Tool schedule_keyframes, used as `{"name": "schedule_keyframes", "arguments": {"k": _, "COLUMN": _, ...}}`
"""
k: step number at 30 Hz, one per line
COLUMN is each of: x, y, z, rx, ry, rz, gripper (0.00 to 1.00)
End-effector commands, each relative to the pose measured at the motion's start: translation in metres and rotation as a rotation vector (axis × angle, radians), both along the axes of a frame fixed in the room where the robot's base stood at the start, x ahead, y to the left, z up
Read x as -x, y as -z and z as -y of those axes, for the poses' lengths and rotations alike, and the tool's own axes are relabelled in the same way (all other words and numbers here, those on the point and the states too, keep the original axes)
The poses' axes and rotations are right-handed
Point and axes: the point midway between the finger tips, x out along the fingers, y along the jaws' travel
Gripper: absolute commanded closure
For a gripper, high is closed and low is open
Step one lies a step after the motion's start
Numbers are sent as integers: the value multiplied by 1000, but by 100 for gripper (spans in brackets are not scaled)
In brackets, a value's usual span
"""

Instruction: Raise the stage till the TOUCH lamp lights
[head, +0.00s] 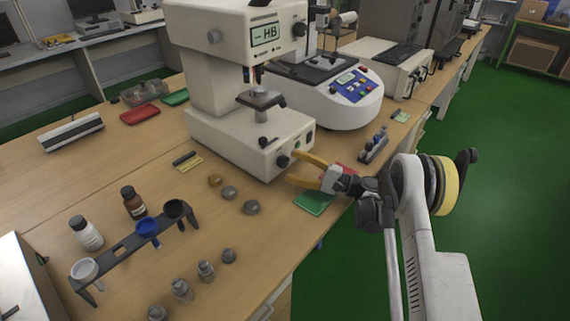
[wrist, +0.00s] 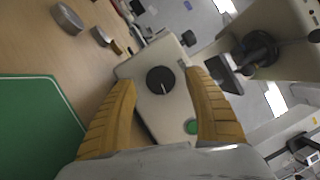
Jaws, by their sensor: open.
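The cream hardness tester (head: 222,60) stands on the bench, its display reading "-HB". In the wrist view the knob (wrist: 160,80) has a white pointer line, and the green part (wrist: 192,127) shows no readable label. I cannot tell whether it is the TOUCH lamp or lit. My gripper (head: 290,167) is open, its yellow fingers either side of the knob in the wrist view; contact cannot be told.
Metal discs (head: 251,207) and a green mat (head: 315,202) lie near the front edge. A black rack (head: 130,246) with cups and bottles stands at left. A white machine with a blue panel (head: 352,86) stands behind right of the tester. Open floor lies right.

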Motion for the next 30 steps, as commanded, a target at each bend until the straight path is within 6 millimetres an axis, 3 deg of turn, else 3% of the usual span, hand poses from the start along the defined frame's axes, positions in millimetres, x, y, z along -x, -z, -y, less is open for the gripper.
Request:
{"name": "schedule_keyframes", "arguments": {"k": 6, "x": 14, "y": 7, "z": 49, "rx": 0, "ry": 2, "rz": 1, "gripper": 39}}
{"name": "schedule_keyframes", "arguments": {"k": 12, "x": 23, "y": 11, "z": 77, "rx": 0, "ry": 1, "rz": 1, "gripper": 39}}
{"name": "schedule_keyframes", "arguments": {"k": 30, "x": 26, "y": 12, "z": 85, "rx": 0, "ry": -1, "rz": 0, "gripper": 39}}
